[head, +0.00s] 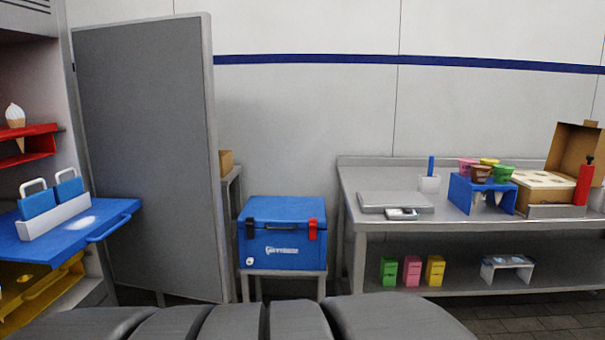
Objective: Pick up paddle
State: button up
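No thing in the head view can be told for certain as the paddle. A blue upright handle (431,166) sticks up from a small white holder (429,184) on the steel table at right; its lower part is hidden inside the holder. Two blue pieces with white loop handles (53,197) stand in a white rack (56,217) on a blue pull-out shelf at left. My gripper is not in view.
The steel table (355,190) bears a flat steel slab (394,202), a small scale-like device (402,214), a blue stand (482,196) with several colored cups and an open cardboard box (578,143). A blue cooler (282,232) stands left of it. A grey door (146,155) stands open.

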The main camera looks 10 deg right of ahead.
aim_at(431, 158)
jog(key=z, duration=1.1)
jog(key=u, duration=2.35)
jog(key=z, duration=2.05)
